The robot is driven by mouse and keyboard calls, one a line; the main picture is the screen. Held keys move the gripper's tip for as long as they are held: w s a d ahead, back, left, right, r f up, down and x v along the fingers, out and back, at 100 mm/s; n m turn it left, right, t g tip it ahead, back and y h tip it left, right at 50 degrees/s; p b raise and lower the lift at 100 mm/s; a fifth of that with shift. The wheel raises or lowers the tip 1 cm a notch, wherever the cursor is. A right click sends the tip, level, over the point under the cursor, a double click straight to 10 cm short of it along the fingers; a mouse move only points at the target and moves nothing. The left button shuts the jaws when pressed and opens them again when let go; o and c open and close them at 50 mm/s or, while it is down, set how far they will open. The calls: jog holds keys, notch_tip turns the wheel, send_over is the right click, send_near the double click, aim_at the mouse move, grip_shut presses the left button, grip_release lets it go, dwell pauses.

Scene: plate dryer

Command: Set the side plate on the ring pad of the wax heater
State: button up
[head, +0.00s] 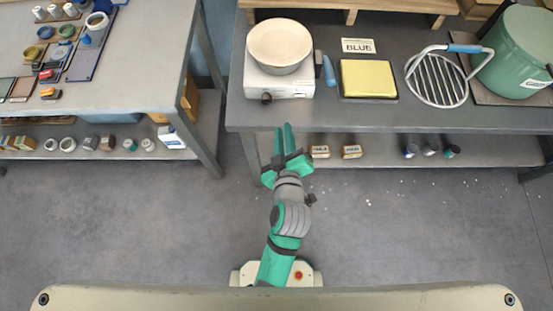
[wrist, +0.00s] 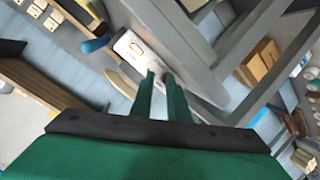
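The white wax heater (head: 278,91) stands at the left end of the right-hand bench, with a dark knob on its front. A cream round dish (head: 278,42) with a raised rim sits on top and hides the ring pad. I cannot tell whether this dish is the side plate; no other plate is clearly visible. My gripper (head: 283,128) is in front of the bench edge, below and apart from the heater in the picture. In the wrist view its two green fingers (wrist: 159,73) have a narrow gap with nothing between them. The heater's white front (wrist: 131,46) shows beyond them.
A blue-handled object (head: 328,70) stands right of the heater. Further right are a yellow block (head: 368,78), a wire rack (head: 437,80) and a green pot (head: 515,55). Small blocks (head: 351,152) lie on the lower shelf. A cluttered bench (head: 130,75) stands left across a floor gap.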

jog(key=s+a+f+m+t, duration=0.1)
jog(key=s+m, duration=0.6)
jog(key=s, duration=1.7)
jog(key=shift+a+f+m+h, duration=0.3)
jog(key=shift+a+f+m, duration=0.15)
jog(key=shift+f, duration=0.4)
